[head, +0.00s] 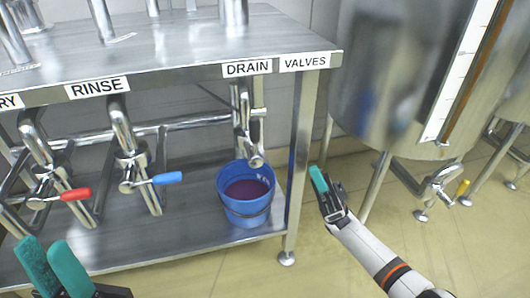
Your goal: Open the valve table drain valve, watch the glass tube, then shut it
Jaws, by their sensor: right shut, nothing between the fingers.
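The drain valve (243,118) is a steel pipe fitting under the DRAIN label (247,68); I cannot make out its handle or whether it is open. Its spout ends above a blue bucket (245,211) holding dark purplish-red liquid. The glass tube (468,88) is a brown strip beside a white scale on the steel tank at the right; its level is unclear. My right gripper (322,182) is shut and empty, right of the table leg, apart from the valve. My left gripper (46,242) is at the bottom left, its teal fingers slightly apart with nothing visible between.
The steel valve table (180,75) carries a red-handled valve (75,194) and a blue-handled valve (167,178) at the left. Its front leg (299,160) stands between bucket and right gripper. The tiled floor at right is mostly clear.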

